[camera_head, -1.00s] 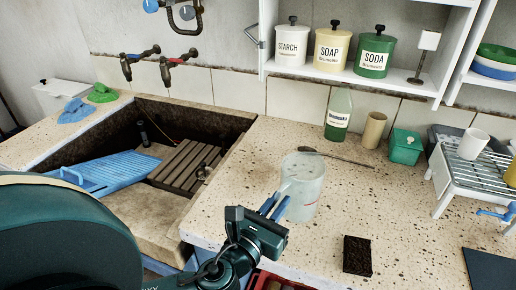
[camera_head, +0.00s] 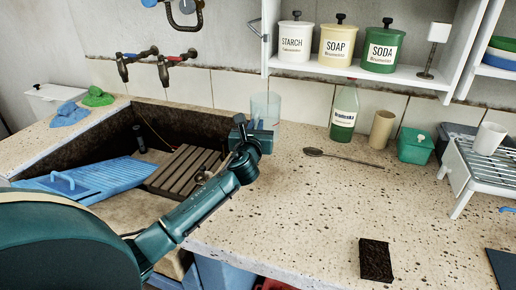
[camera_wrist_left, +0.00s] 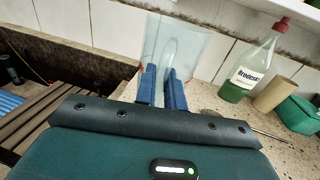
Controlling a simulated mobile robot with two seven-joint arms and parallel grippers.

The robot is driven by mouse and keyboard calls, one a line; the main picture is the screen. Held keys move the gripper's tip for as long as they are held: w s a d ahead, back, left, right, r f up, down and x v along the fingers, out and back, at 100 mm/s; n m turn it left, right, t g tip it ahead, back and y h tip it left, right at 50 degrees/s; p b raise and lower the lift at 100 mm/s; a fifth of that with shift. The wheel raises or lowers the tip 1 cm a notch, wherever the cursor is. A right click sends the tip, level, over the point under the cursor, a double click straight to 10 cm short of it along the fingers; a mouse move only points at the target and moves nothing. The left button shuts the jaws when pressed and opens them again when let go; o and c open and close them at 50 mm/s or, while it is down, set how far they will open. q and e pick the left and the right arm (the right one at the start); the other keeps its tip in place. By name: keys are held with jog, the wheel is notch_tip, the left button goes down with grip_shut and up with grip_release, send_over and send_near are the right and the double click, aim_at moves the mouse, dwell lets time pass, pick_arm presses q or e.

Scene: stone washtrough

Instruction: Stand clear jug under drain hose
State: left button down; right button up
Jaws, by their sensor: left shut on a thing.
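The clear jug (camera_head: 265,105) is upright near the tiled back wall, beside the back right corner of the stone trough. My left gripper (camera_head: 256,124) is shut on the jug from the front. In the left wrist view the jug (camera_wrist_left: 190,42) stands beyond the two blue fingers (camera_wrist_left: 163,88), which close on its handle side. The gripper hides the jug's lower part in the head view, so I cannot tell whether its base touches the counter. I cannot pick out a drain hose with certainty; a grey bent pipe (camera_head: 173,18) hangs on the wall above the taps. My right gripper is not in view.
The trough holds a blue washboard (camera_head: 85,180) and a slatted wooden rack (camera_head: 184,168). A green bottle (camera_head: 344,112), a beige cup (camera_head: 382,129), a spoon (camera_head: 340,157) and a green box (camera_head: 415,147) stand or lie right. A dark block (camera_head: 376,260) lies in front. The middle counter is clear.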

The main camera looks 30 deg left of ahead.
pick_arm(q)
jog(key=shift+f+b, duration=0.9)
jog(key=shift+f, duration=1.8)
jog(key=shift+f, duration=0.1)
jog(key=c, duration=1.5)
grip_release()
jog(key=shift+r, duration=0.2)
jog(key=p+v, duration=0.1)
jog(key=v, duration=1.1)
